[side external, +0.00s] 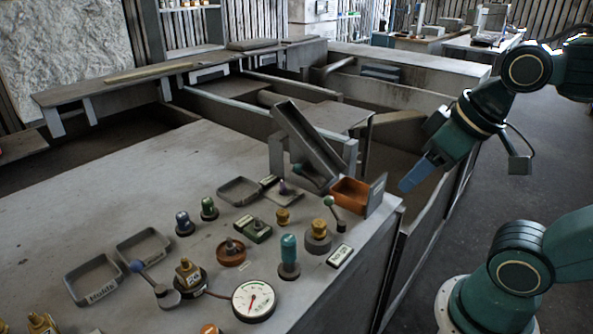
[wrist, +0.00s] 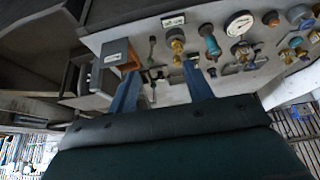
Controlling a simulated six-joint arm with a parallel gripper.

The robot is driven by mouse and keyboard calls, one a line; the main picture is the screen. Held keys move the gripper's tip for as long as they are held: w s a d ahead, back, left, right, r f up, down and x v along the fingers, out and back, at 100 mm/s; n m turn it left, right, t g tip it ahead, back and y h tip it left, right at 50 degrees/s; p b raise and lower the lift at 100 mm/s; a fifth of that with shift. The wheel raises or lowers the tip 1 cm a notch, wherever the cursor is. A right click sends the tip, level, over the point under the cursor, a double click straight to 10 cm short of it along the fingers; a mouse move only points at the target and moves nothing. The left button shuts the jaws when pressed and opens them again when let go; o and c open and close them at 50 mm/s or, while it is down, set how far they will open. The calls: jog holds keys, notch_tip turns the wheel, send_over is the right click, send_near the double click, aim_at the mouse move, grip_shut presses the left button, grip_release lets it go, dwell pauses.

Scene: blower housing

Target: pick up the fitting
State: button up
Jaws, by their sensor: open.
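My gripper (side external: 418,176) hangs in the air past the right end of the grey bench top, right of the orange bin, fingers pointing down-left. In the wrist view its two blue fingers (wrist: 161,88) stand apart with nothing held between them. Several brass-coloured pieces stand on the bench; I cannot tell which one is the fitting. One brass piece (side external: 318,229) sits on a round grey base near the right edge, and a smaller one (side external: 283,216) is just left of it. Another brass piece (side external: 187,270) stands on a dark round base further left. No piece touches my gripper.
The orange bin (side external: 348,192) and an upright grey plate (side external: 376,194) are nearest my gripper. A sloped chute (side external: 308,145), levers, a teal cylinder (side external: 289,252), a gauge (side external: 254,299) and shallow trays (side external: 92,280) crowd the bench. The bench's left rear is clear.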

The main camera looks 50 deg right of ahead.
dwell(0.3)
jog(key=w+f+m+g+y, duration=0.2)
jog(key=w+m, duration=0.6)
jog(key=m, duration=0.1)
jog(key=w+d+f+m+g+y, duration=0.1)
jog(key=w+f+m+g+y, duration=0.1)
jog(key=w+m, duration=0.6)
jog(key=shift+d+f+m+g+y, duration=0.25)
jog(key=shift+f+m+g, duration=0.2)
jog(key=shift+g, duration=0.35)
jog(key=shift+a, duration=0.1)
send_near(320, 223)
jog(key=shift+x, duration=2.5)
